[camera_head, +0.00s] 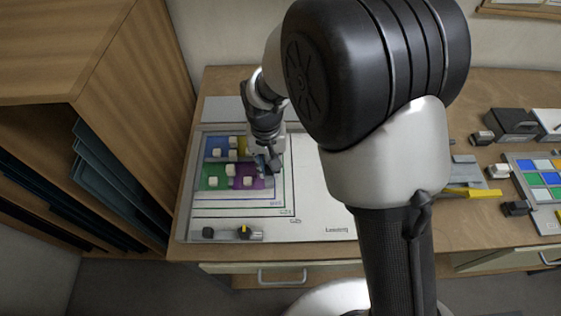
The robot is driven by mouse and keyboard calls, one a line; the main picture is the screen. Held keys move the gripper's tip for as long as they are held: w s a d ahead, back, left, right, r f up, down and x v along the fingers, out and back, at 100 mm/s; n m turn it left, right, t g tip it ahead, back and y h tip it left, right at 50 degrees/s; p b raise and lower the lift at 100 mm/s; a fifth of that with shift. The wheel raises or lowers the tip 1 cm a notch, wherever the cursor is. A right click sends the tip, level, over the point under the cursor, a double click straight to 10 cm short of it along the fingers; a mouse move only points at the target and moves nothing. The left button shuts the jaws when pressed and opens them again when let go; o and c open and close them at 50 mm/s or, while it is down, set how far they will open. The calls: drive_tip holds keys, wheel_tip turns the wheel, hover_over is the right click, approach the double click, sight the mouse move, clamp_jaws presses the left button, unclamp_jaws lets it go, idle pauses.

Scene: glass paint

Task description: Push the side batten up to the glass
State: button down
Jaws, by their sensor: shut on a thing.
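The glass (218,178) lies on the white board (325,215) at the left of the bench, with blue, yellow, green and purple panes and several small white blocks on it. My gripper (269,165) points down at the right edge of the glass, low over the board. It is shut, apparently on the side batten, which is mostly hidden by the fingers and wrist. I cannot tell whether the batten touches the glass.
A dark knob (208,233) and a yellow-and-black clamp-like part (244,232) sit at the board's front edge. A wooden rack (135,100) stands close on the left. A coloured tile tray (545,180) and dark boxes (513,124) lie at the right.

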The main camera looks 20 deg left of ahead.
drive_tip(key=shift+a, duration=0.1)
drive_tip(key=c, duration=1.5)
unclamp_jaws()
wheel_tip(320, 180, up, 12)
drive_tip(key=shift+r, duration=0.1)
